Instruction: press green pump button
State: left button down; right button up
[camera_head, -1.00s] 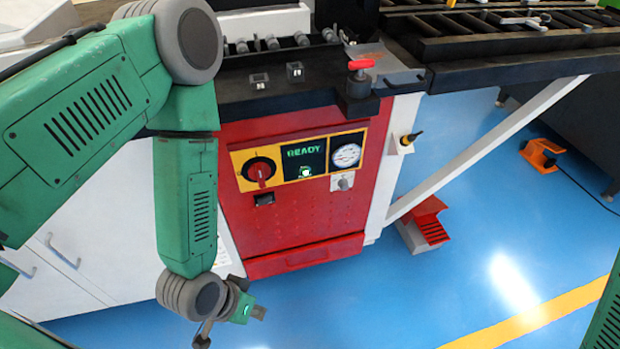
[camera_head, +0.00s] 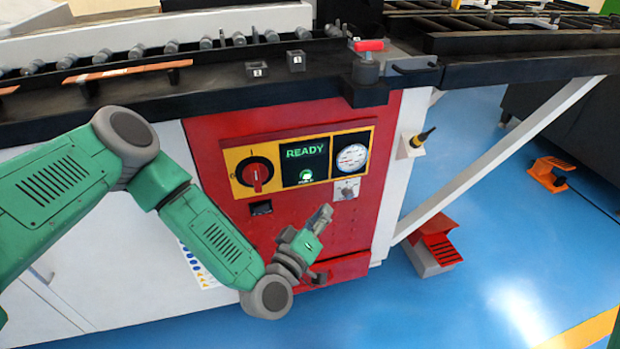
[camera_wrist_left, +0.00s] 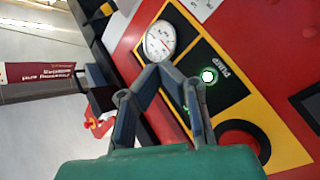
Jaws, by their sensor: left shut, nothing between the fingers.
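The green pump button (camera_head: 306,174) glows on a black panel under the "READY" text, on the yellow-framed control strip of the red machine front. In the left wrist view the lit button (camera_wrist_left: 209,76) sits beside the word "PUMP", just right of the fingertips. My left gripper (camera_head: 325,213) is shut and empty, below and slightly right of the button. It shows no contact with the panel. In the left wrist view its fingers (camera_wrist_left: 158,72) meet near the gauge. My right gripper is not in view.
A red rotary switch (camera_head: 256,175) is left of the button and a round gauge (camera_head: 351,157) is right of it. A small key switch (camera_head: 346,189) sits below the gauge.

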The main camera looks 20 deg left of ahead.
aim_at(306, 175)
pick_arm(q)
jog(key=w+a, duration=0.2)
jog(key=w+a+b, duration=0.1)
jog(key=w+a, duration=0.1)
jog(key=w, duration=0.1)
jog(key=w+a+b, duration=0.1)
jog(key=w, duration=0.1)
jog(key=shift+w+a+f, duration=0.1)
jog(key=shift+w+a, duration=0.05)
jog(key=shift+a, duration=0.25)
jog(key=shift+d, duration=0.25)
jog(key=shift+a, duration=0.2)
dwell(0.4)
jog(key=shift+d, duration=0.15)
dwell(0.3)
jog(key=shift+w+a, duration=0.3)
